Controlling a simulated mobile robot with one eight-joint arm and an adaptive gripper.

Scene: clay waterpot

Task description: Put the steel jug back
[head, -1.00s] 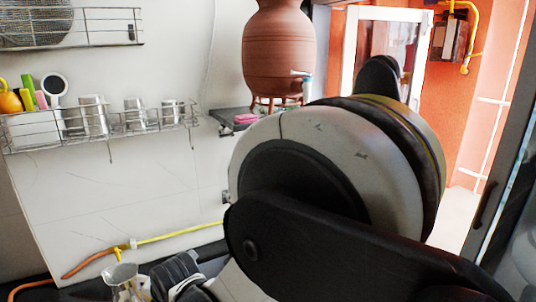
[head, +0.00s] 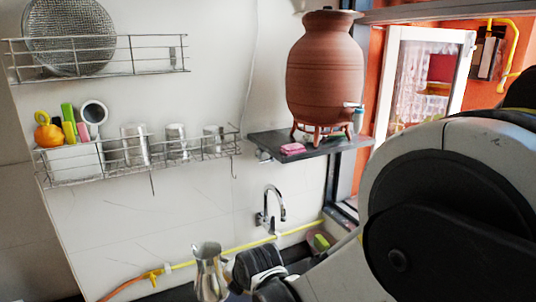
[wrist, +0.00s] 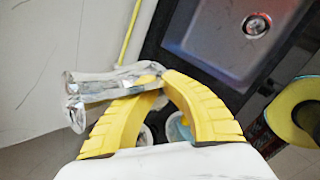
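The steel jug (head: 211,272) shows at the bottom of the head view, roughly upright, with its base cut off by the picture edge. It also shows in the wrist view (wrist: 100,88), lying across my yellow fingertips. My gripper (wrist: 156,82) has its curved fingers brought together on the jug's near edge, seemingly at the handle; the exact contact is partly hidden. In the head view the dark gripper body (head: 258,268) is just right of the jug, and the fingertips are hidden.
A wire rack (head: 150,165) on the wall holds several steel cups and a white caddy (head: 74,161). A clay waterpot (head: 325,75) stands on a dark shelf (head: 270,142). A tap (head: 270,207) and yellow hose (head: 225,250) are below. The sink (wrist: 225,35) lies ahead in the wrist view.

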